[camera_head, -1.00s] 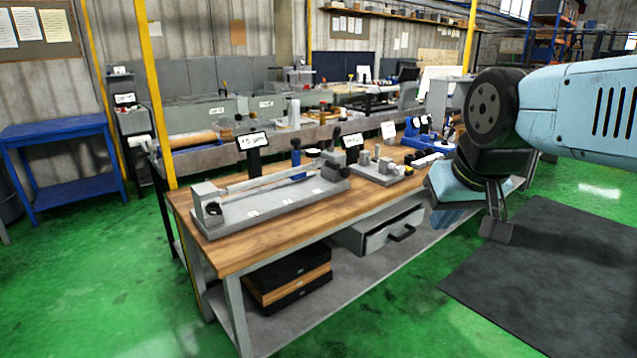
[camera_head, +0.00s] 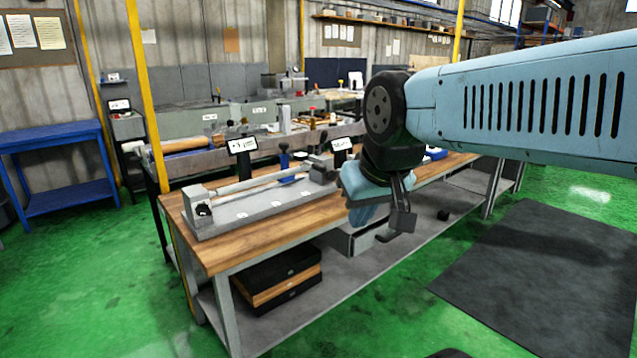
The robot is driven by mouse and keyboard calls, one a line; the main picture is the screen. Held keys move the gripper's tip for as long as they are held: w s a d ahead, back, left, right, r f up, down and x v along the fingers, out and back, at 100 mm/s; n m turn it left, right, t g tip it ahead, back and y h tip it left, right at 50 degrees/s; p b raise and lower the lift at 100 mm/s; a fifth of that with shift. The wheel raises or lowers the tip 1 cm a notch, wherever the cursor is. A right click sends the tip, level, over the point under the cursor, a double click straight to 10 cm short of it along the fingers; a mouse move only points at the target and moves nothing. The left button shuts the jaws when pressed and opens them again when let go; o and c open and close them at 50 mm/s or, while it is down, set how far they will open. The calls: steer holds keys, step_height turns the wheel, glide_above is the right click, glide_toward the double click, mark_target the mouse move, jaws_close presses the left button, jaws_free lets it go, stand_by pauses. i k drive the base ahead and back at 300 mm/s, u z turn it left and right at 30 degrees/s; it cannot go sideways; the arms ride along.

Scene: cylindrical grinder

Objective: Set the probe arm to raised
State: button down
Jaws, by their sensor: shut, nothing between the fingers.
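I cannot pick out the probe arm for certain. A long grey bench fixture (camera_head: 240,214) stands on the wooden-topped workbench (camera_head: 225,246), with a slim pale rod (camera_head: 250,182) lying along it between end blocks. A dark upright piece shows near its right end, too small to read as raised or lowered. My gripper (camera_head: 395,230) hangs in front of the bench, right of the fixture and apart from it in the picture. Its fingers are shut and empty. My gripper and arm hide most of the bench's right part, including the smaller fixture there.
A yellow post (camera_head: 139,75) rises at the bench's left end.

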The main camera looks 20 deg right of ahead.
mark_target(301, 157)
steer(key=u, duration=0.1)
steer(key=i, duration=1)
steer(key=z, duration=0.1)
